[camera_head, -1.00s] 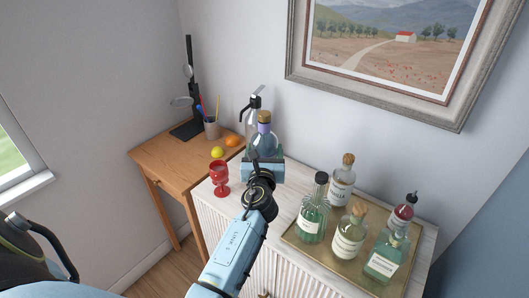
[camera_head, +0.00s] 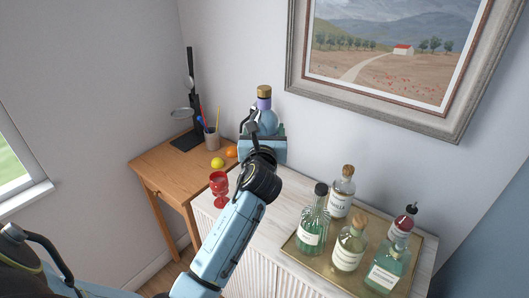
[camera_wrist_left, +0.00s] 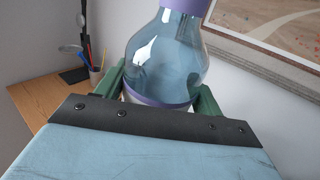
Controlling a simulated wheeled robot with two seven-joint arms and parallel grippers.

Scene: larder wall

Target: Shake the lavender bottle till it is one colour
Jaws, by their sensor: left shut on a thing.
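The lavender bottle (camera_head: 267,118) has bluish glass, a lavender neck and a cork-coloured top. My left gripper (camera_head: 262,133) is shut on it and holds it upright above the cabinet top, near the wall. In the left wrist view the bottle (camera_wrist_left: 168,62) stands between the green fingers of the gripper (camera_wrist_left: 160,92), with a lavender band low on its body. The glass above the band looks an even grey-blue; I cannot tell whether the liquid inside is layered. My right gripper is not in view.
A red goblet (camera_head: 219,188) stands on the white cabinet (camera_head: 285,185), left of my forearm. A gold tray (camera_head: 325,262) with several bottles is at right. A wooden desk (camera_head: 165,165) holds a pen cup (camera_head: 212,140), a lemon (camera_head: 218,162) and an orange (camera_head: 232,152). A framed picture (camera_head: 385,95) hangs behind.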

